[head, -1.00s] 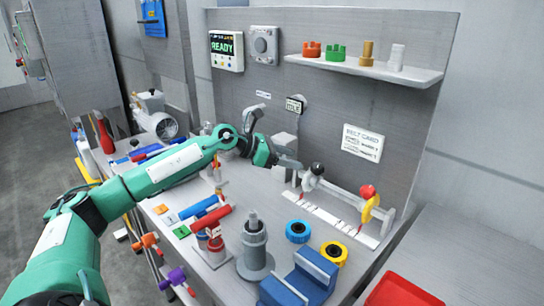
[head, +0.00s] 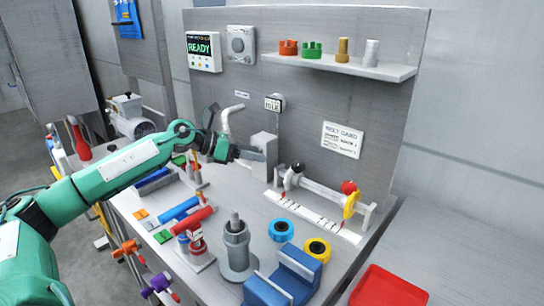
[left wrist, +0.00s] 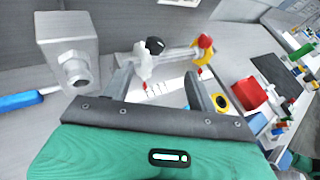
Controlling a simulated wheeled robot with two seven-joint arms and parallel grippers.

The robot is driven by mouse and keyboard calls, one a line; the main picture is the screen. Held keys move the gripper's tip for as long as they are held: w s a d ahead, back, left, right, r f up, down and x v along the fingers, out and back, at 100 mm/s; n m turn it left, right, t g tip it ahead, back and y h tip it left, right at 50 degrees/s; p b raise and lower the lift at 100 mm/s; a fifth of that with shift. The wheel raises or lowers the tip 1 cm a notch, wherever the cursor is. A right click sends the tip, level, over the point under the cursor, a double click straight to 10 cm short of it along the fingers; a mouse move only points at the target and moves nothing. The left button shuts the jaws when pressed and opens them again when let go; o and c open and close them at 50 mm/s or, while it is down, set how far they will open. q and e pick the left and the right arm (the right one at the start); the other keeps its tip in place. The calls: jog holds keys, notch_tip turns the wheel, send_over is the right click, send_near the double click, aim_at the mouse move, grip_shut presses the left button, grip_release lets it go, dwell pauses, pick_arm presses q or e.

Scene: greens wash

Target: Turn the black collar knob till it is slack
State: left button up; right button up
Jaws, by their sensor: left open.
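The black collar knob (head: 298,167) sits on top of a pale collar at the left end of a grey rail (head: 325,193). In the left wrist view the black knob (left wrist: 155,45) shows beyond the fingers, with a red pointer below its collar. A yellow disc (head: 350,204) with a red knob (head: 349,187) is at the rail's right end. My left gripper (head: 260,153) is open and empty, to the left of the black knob and apart from it. Its two fingers (left wrist: 158,82) stand wide apart in the left wrist view. My right gripper is not in view.
A grey block with a hex nut (left wrist: 72,68) stands close left of my left gripper. A grey post (head: 236,245), blue ring (head: 281,230), yellow ring (head: 317,249) and blue block (head: 290,275) stand in front. A red tray (head: 388,288) is at right.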

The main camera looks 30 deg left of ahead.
pick_arm(q)
jog(key=w+d+n+h+p, duration=0.1)
jog(key=d+n+h+p, duration=0.15)
jog(key=n, duration=0.55)
jog(key=n+t+p, duration=0.3)
jog(key=n+p, duration=0.5)
jog(key=n, duration=1.8)
send_near(293, 164)
jog(key=x, duration=0.3)
jog(key=p+x, duration=0.1)
jog(key=x, duration=0.5)
jog(key=shift+w, duration=0.1)
jog(key=shift+w+d, duration=0.35)
jog(key=shift+w, duration=0.05)
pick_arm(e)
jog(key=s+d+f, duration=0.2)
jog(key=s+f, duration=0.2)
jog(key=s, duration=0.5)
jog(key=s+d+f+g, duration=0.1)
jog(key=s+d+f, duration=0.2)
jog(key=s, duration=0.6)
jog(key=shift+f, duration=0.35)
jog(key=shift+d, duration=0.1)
pick_arm(q)
jog(key=c, duration=1)
